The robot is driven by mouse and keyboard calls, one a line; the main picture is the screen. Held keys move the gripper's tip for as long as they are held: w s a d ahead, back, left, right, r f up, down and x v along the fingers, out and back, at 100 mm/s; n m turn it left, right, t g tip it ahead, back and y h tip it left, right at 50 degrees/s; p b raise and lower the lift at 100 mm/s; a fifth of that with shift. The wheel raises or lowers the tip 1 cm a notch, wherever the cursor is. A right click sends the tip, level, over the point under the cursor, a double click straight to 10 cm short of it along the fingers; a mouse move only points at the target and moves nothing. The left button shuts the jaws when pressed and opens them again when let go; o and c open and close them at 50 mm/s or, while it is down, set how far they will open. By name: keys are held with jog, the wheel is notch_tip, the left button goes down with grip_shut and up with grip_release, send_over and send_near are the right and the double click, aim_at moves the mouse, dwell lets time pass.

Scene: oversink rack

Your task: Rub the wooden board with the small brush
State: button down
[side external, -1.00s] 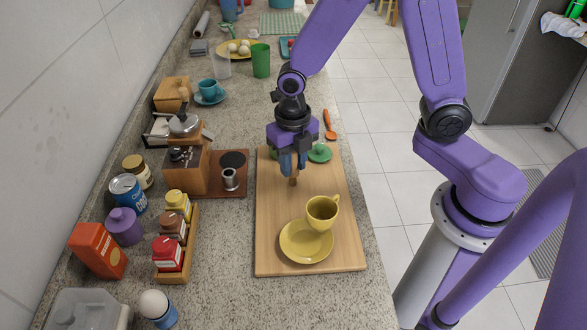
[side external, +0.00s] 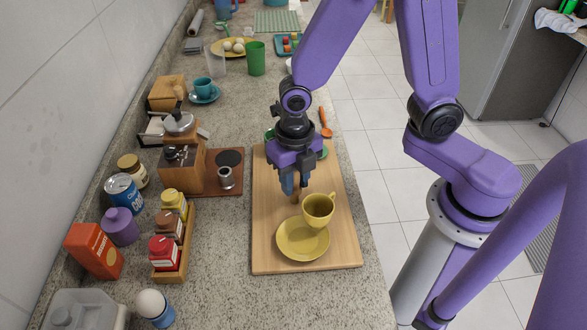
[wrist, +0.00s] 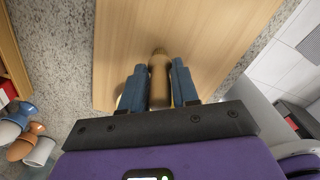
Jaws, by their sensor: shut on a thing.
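The wooden board (side external: 274,222) lies on the counter below my gripper; its bare surface also fills much of the wrist view (wrist: 205,30). My gripper (side external: 294,187) points down over the middle of the board and is shut on the small brush (side external: 295,197). In the wrist view the brush (wrist: 159,78) is a brown handle between the two blue-grey fingers, with its tan end toward the board. I cannot tell whether it touches the board. A yellow cup (side external: 317,209) and a yellow saucer (side external: 300,246) stand on the near part of the board, close to the brush.
A coffee grinder (side external: 183,169) and a spice rack (side external: 168,275) stand left of the board. An orange spoon (side external: 325,124) lies beyond it. The board's near left part is clear.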

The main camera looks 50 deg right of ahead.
jog(key=shift+r, duration=4.05)
